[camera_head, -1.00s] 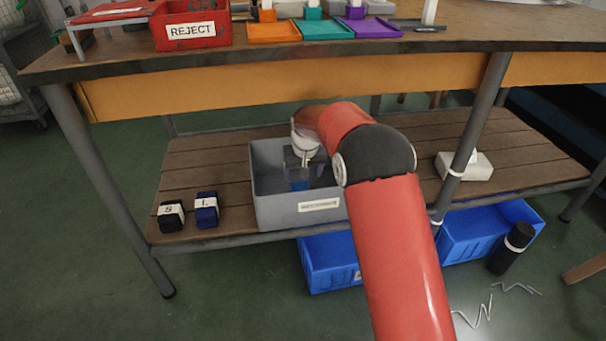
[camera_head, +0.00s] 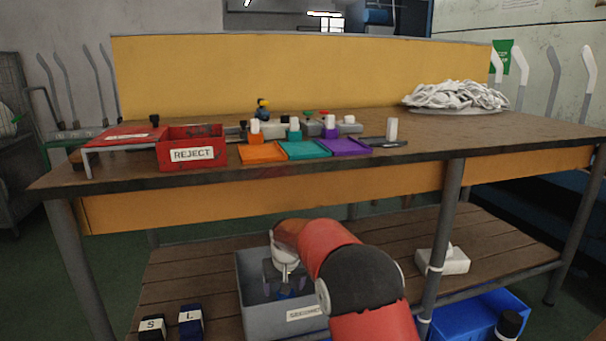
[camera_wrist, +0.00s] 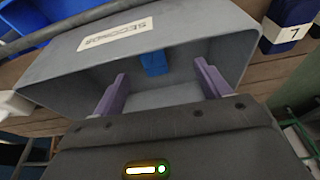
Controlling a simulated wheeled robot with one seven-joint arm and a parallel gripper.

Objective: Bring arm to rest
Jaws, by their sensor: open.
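My gripper (camera_wrist: 160,92) is open, its two purple fingers apart with nothing between them. It points into the grey bin (camera_wrist: 70,82) labelled SECONDS, which stands on the lower shelf. A small blue object (camera_wrist: 154,63) lies inside the bin, beyond the fingertips and apart from them. In the head view my red arm reaches down to the grey bin (camera_head: 262,318), and the wrist partly hides the bin's inside.
A white box (camera_head: 443,261) sits right on the shelf. Above is the tabletop with the red REJECT bin (camera_head: 200,153), orange tray (camera_head: 262,153), teal tray (camera_head: 305,150) and purple tray (camera_head: 345,146).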

